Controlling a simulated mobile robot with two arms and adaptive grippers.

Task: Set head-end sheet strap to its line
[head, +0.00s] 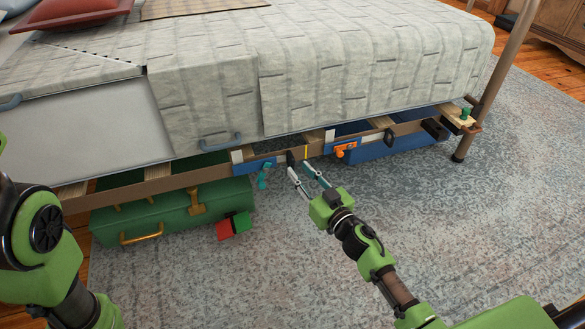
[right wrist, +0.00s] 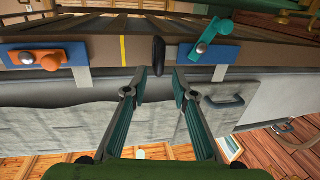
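On the bed's side rail sits a dark upright tab (head: 290,158), with a yellow line (head: 306,153) beside it. The tab (right wrist: 158,50) and line (right wrist: 123,48) show a little apart in the right wrist view. A blue plate with a teal lever (head: 263,174) and one with an orange lever (head: 345,149) flank them, each by a pale strap (right wrist: 82,78). Which strap is the head-end one is not marked. My right gripper (head: 299,168) is open and empty, its fingertips (right wrist: 160,72) just short of the tab. My left gripper is out of view; only my left arm shows.
A green case (head: 170,212) and a red-and-green block (head: 232,226) are under and beside the bed at left. A blue bin (head: 385,146) is under it at right. A bedpost (head: 490,85) stands at far right.

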